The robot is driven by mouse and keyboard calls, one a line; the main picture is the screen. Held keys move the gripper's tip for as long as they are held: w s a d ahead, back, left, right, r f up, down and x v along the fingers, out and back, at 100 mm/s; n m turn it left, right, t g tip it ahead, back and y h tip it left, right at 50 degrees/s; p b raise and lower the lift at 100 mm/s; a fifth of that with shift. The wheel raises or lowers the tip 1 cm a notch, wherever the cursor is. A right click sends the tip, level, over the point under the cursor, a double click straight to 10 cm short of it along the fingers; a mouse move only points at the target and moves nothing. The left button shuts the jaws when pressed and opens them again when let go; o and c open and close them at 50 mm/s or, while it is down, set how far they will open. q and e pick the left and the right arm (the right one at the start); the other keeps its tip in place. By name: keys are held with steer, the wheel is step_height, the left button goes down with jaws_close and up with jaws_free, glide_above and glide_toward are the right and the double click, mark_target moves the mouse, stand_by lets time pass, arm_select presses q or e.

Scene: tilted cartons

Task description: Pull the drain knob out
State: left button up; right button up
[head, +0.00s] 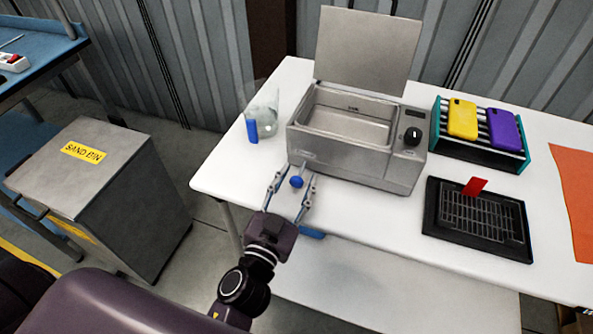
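A metal bath (405,172) with its lid (368,50) raised stands on the white table. A small blue drain knob (297,182) sticks out on a short stem from the lower left of its front. My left gripper (292,181) is open, its two fingers spread on either side of the knob, with gaps that appear to remain between fingers and knob. Whether a fingertip touches the stem or the bath front I cannot tell. A black dial (413,136) sits on the right of the bath. My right gripper is not in view.
A clear container with a blue handle (252,131) stands left of the bath. To the right are a teal rack (481,152) with yellow and purple phone-like pieces, a black grille tray (432,228) with a red tab, and an orange mat (575,185). A sand bin (110,160) stands left of the table (350,215).

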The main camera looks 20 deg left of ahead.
mark_target(296, 178)
arm_select(q)
step_height(296, 178, up, 10)
steer(key=shift+f, duration=0.15)
stand_by(0.3)
steer(key=shift+s, duration=0.1)
stand_by(0.3)
